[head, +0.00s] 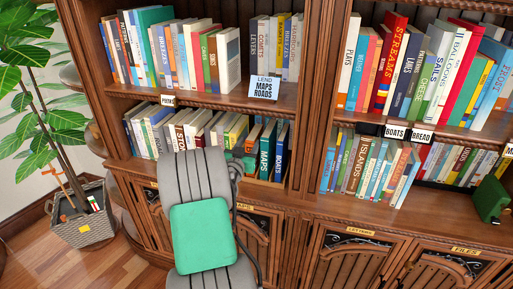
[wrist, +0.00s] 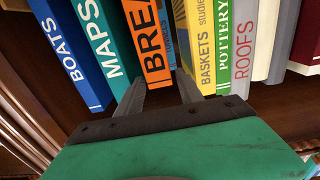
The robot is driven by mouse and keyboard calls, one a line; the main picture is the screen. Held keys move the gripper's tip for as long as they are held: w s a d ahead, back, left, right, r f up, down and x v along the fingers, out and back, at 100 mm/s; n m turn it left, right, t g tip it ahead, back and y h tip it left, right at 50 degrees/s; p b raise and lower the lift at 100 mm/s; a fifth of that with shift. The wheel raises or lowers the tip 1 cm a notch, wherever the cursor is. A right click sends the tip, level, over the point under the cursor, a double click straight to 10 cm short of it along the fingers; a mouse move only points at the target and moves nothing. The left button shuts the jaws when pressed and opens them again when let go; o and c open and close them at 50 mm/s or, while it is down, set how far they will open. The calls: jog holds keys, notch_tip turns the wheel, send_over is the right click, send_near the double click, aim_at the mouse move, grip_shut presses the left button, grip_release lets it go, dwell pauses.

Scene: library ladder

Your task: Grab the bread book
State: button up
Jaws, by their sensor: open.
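The bread book is an orange book (wrist: 152,45) with black letters "BREA" readable on its spine, standing upright in the row in the wrist view. My gripper (wrist: 159,92) is open, with its two grey fingers pointing at the lower end of that spine. One finger is on the maps book's side, the other near the yellow baskets book. Nothing is held between them, and I cannot tell whether the fingertips touch the books. In the head view my grey and green arm hides the gripper's fingers.
The maps book (wrist: 98,35) and boats book (wrist: 65,55) stand left of it in the wrist view. The baskets book (wrist: 200,50), pottery book (wrist: 223,45) and roofs book (wrist: 243,40) stand right. A potted plant (head: 85,225) is at the head view's left.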

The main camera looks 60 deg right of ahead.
aim_at(255, 132)
jog(key=shift+f, duration=0.25)
jog(key=d+p, duration=0.1)
jog(key=d, duration=0.1)
jog(key=d+p, duration=0.1)
jog(key=d, duration=0.1)
jog(key=w+d+p, duration=0.1)
jog(key=d, duration=0.1)
jog(key=shift+d+r+p, duration=0.2)
jog(key=shift+d+p, duration=0.1)
jog(key=shift+d, duration=0.1)
jog(key=shift+w+d+f, duration=0.1)
jog(key=shift+d, duration=0.3)
jog(key=shift+c, duration=0.4)
grip_shut()
